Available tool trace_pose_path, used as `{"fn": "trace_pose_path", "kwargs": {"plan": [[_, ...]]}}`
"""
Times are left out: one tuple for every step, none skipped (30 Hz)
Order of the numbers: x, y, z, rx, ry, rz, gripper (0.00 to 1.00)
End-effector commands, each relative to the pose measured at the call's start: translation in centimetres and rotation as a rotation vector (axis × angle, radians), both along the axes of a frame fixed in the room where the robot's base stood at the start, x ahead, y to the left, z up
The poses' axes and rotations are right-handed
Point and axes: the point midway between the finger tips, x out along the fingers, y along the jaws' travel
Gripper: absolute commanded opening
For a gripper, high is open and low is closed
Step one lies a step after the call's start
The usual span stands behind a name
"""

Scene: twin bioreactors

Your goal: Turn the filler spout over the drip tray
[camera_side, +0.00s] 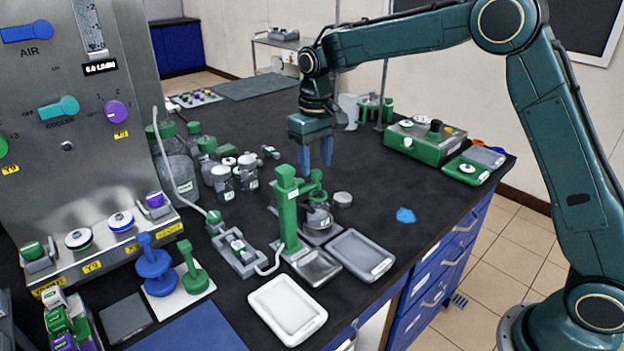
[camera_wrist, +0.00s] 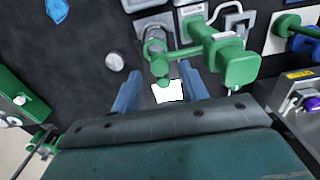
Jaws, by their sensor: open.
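The green filler (camera_side: 287,210) stands upright on the bench. Its green spout (camera_side: 313,182) points right, above a clear jar (camera_side: 318,213) on a grey plate. In the wrist view the spout (camera_wrist: 195,36) runs left from the thick column head (camera_wrist: 240,64). A small metal tray (camera_side: 318,267), which looks like the drip tray, lies at the column's foot, and the spout is not over it. My gripper (camera_side: 317,165) is open and empty, pointing down above and behind the spout. Its blue fingers (camera_wrist: 160,90) stand apart and do not visibly hold the spout.
A grey tray (camera_side: 360,255) and a white tray (camera_side: 287,309) lie near the front edge. Lidded jars (camera_side: 222,182) stand to the left. The bench around a blue scrap (camera_side: 405,215) is clear.

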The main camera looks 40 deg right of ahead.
Motion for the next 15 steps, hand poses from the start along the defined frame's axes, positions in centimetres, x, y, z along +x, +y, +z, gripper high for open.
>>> {"fn": "trace_pose_path", "kwargs": {"plan": [[-0.1,0.0,-0.6,0.0,0.004,0.0,0.44],[-0.1,0.0,-0.8,0.0,0.004,0.0,0.44],[0.0,0.0,-1.1,0.0,0.002,0.0,0.44],[0.0,0.0,-1.3,0.0,0.002,0.0,0.44],[0.0,0.0,-1.4,0.0,0.001,0.0,0.44],[0.0,0.0,-1.6,0.0,0.002,0.0,0.44],[0.0,0.0,-1.7,0.0,0.002,0.0,0.44],[0.0,0.0,-1.8,0.0,0.002,0.0,0.44],[0.0,0.0,-1.8,0.0,0.001,0.0,0.44],[0.0,0.0,-1.8,0.0,0.001,0.0,0.44],[0.0,0.0,-1.9,0.0,0.001,0.0,0.44],[0.0,0.0,-1.9,0.0,0.001,0.0,0.44],[0.0,0.0,-1.9,0.0,0.001,0.0,0.44],[0.0,0.0,-1.9,0.0,0.001,0.0,0.44],[0.0,0.0,-1.8,0.0,0.001,0.0,0.44]]}}
